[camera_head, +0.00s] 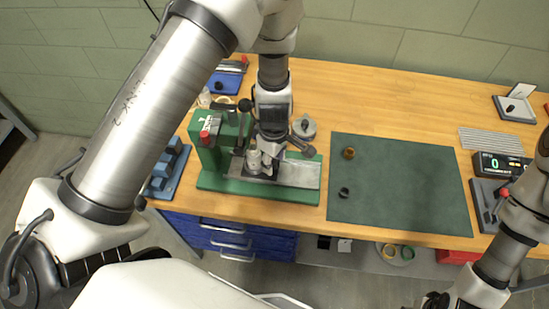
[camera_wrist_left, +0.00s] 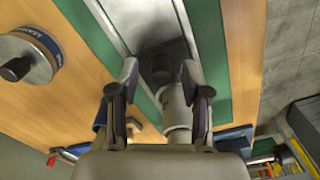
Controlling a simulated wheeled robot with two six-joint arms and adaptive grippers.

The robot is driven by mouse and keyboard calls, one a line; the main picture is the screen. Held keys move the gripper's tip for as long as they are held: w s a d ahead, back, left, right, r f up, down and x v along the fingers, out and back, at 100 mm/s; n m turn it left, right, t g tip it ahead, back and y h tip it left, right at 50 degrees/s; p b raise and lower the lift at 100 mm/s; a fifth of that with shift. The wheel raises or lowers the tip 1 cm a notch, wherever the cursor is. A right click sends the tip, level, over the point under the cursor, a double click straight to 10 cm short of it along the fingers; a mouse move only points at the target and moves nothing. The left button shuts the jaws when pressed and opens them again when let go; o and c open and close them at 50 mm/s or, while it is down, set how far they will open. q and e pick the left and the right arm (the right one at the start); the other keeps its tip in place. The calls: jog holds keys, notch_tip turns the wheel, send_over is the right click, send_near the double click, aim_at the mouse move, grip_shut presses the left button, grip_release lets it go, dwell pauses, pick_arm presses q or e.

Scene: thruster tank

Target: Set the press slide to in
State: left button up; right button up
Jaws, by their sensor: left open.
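The press has a green base (camera_head: 212,183) and a metal slide rail (camera_head: 300,173) at the left-centre of the table. In the left wrist view the grey rail (camera_wrist_left: 135,20) carries a dark plate with a dark upright stub (camera_wrist_left: 160,70). A pale metal cylinder (camera_wrist_left: 177,112) stands close to the right finger. My left gripper (camera_head: 264,168) points down over the slide and is open. Its fingertips (camera_wrist_left: 159,72) are on either side of the stub, with gaps visible. My right gripper (camera_head: 436,300) is partly cut off at the bottom edge.
A round metal part (camera_head: 304,127) stands behind the press. A blue tray (camera_head: 184,178) is at left, a digital display (camera_head: 500,164) at right.

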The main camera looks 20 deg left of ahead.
pick_arm(q)
notch_tip(320, 180, up, 12)
dwell(0.3)
